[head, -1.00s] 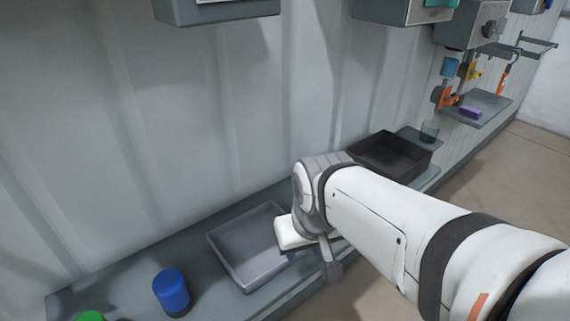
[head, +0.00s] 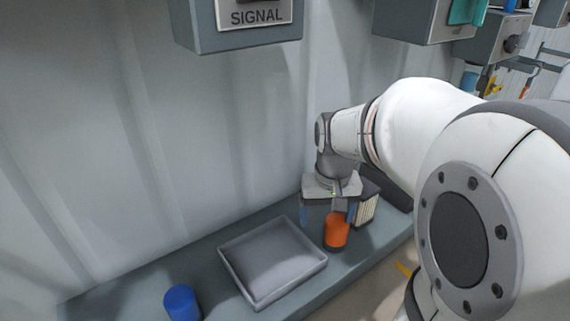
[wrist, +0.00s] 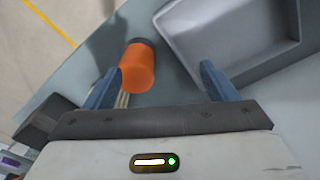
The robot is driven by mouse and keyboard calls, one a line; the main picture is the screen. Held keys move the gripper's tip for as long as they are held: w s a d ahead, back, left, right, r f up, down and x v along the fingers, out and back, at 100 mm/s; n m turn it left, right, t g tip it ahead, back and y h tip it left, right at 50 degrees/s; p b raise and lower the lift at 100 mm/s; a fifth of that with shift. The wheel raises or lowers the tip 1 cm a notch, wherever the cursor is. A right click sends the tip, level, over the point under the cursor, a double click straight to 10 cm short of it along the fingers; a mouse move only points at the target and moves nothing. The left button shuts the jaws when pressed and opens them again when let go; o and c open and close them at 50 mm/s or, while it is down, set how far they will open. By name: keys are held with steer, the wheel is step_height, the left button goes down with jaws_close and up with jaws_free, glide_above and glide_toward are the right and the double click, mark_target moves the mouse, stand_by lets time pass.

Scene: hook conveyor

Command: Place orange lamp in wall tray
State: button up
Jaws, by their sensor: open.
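The orange lamp (head: 336,231) stands on the grey shelf, right of the shallow grey tray (head: 272,292), which looks empty. In the wrist view, the lamp (wrist: 138,70) shows its dark base at the top and lies close to the left finger. My gripper (head: 328,212) is open over the lamp in the head view. In the wrist view, the gap between its fingers (wrist: 160,66) holds nothing gripped. The tray (wrist: 178,52) lies beyond the right finger, with its wall close to the lamp. Whether a finger touches the lamp, I cannot tell.
A blue cylinder (head: 182,302) stands left of the tray. A pale ribbed block (head: 367,210) and a dark tray (head: 392,190) are beside and behind my gripper, partly hidden. A SIGNAL box (head: 258,14) hangs on the wall above. The shelf (head: 210,262) is bare near the blue cylinder.

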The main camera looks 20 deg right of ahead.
mark_target(338, 220)
steer(key=shift+m+g, duration=0.4)
steer(key=shift+g, duration=0.1)
steer(key=w+d, duration=0.1)
steer(key=d, duration=0.1)
steer(key=w+d+f, duration=0.1)
steer(key=w+d, duration=0.1)
steer(key=shift+w+d+f, duration=0.1)
steer(key=shift+w+d, duration=0.05)
steer(key=shift+d, duration=0.15)
steer(key=shift+d+f, duration=0.2)
steer(key=shift+f, duration=0.1)
steer(key=f, duration=0.2)
steer(key=f+p, duration=0.1)
steer(key=f, duration=0.3)
steer(key=shift+s+a+f+p, duration=0.1)
steer(key=shift+s+f+p, duration=0.05)
steer(key=shift+s+p, duration=0.15)
steer(key=shift+w+f, duration=0.1)
steer(key=shift+f, duration=0.4)
steer(key=c, duration=1.2)
